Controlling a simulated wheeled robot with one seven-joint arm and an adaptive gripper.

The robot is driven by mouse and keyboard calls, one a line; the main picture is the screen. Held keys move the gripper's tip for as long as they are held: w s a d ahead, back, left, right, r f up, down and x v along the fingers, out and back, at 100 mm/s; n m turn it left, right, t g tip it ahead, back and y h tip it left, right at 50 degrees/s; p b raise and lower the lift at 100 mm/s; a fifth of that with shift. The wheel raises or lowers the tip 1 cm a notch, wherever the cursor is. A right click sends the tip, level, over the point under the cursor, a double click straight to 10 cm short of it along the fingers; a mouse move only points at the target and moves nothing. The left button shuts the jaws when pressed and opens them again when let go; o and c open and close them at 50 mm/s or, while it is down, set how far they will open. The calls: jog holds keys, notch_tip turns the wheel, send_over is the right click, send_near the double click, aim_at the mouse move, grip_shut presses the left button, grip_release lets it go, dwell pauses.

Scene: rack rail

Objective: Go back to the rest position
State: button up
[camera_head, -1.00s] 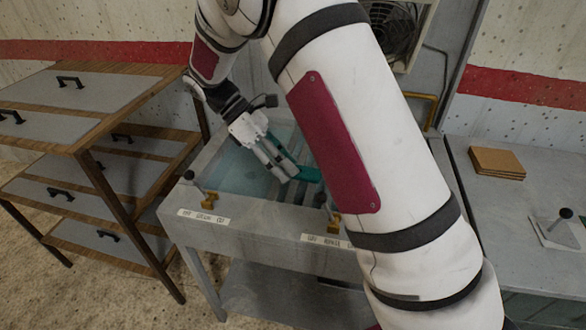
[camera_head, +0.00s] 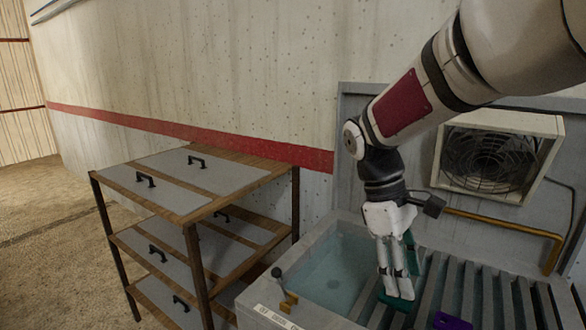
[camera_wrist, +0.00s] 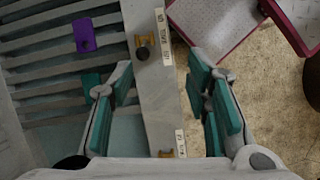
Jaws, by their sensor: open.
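My gripper (camera_head: 397,285) hangs with its fingers pointing down over the sink unit, near where the water basin meets the slatted rack. In the wrist view my gripper (camera_wrist: 160,85) shows its teal-padded fingers spread wide apart, with nothing between them except the unit's front ledge below. The fingers look empty and clear of the purple piece.
A purple piece (camera_head: 452,321) lies on the slatted rack (camera_head: 485,290); it also shows in the wrist view (camera_wrist: 85,36). The water basin (camera_head: 335,268) is beside the rack. A wood-framed shelf (camera_head: 215,205) stands left. A fan box (camera_head: 495,150) is behind.

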jog(key=s+r+m+t+y, duration=0.1)
jog(key=s+m+t, duration=0.3)
jog(key=s, duration=0.4)
jog(key=s+r+m+t+y, duration=0.2)
jog(key=s+r+m+t, duration=0.2)
jog(key=s, duration=0.3)
jog(key=shift+s+r+m, duration=0.25)
jog(key=shift+s+m, duration=0.1)
jog(key=shift+m, duration=0.25)
